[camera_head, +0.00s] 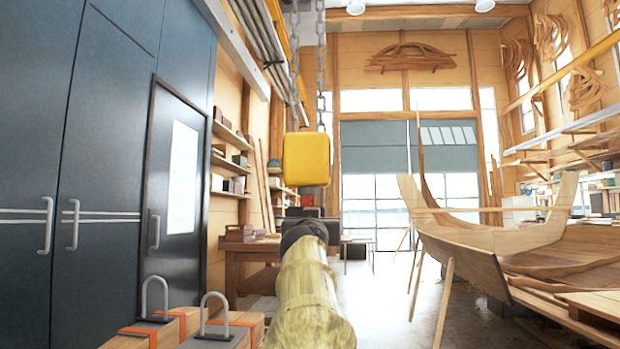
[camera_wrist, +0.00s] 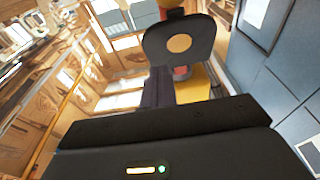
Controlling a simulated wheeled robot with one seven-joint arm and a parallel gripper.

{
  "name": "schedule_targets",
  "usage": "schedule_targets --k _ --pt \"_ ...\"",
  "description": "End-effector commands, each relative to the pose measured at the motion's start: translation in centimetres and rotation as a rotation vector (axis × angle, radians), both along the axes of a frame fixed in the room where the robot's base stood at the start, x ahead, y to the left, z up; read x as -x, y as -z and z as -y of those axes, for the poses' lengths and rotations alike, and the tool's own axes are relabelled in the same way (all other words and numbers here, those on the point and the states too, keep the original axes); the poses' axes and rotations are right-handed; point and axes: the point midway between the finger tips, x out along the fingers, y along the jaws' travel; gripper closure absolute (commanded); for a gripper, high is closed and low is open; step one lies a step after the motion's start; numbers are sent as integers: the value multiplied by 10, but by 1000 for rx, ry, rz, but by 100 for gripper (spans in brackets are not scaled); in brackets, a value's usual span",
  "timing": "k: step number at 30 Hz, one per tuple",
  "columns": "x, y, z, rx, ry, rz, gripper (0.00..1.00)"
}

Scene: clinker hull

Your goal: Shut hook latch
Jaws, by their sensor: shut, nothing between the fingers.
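A yellow hoist block (camera_head: 306,159) hangs on a chain, ahead and slightly left of centre in the head view. Its yellow body also shows in the wrist view (camera_wrist: 192,85), partly hidden. A red part shows in the wrist view (camera_wrist: 181,72), against the yellow and close beyond my gripper. A dark rounded plate with a tan disc (camera_wrist: 180,43) stands in front of it. My gripper (camera_wrist: 158,88) is shut and empty, just in front of the block. I cannot tell whether it touches anything. The hook and latch are not clearly visible, and the latch's position cannot be told.
A wooden boat hull (camera_head: 480,250) stands on the right. Dark cabinets (camera_head: 60,150) line the left. Two boxes with metal loops (camera_head: 215,330) are at lower left. A workbench (camera_head: 245,255) stands behind them. Open floor (camera_head: 385,300) lies between my arm and the hull.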

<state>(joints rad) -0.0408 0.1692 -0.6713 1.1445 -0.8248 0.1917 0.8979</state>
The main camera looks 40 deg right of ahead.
Motion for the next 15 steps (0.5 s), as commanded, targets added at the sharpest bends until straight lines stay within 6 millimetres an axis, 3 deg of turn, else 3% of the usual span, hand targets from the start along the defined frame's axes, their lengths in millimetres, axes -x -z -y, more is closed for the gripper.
schedule_targets --k 15 --pt "-1 7 5 36 5 42 100"
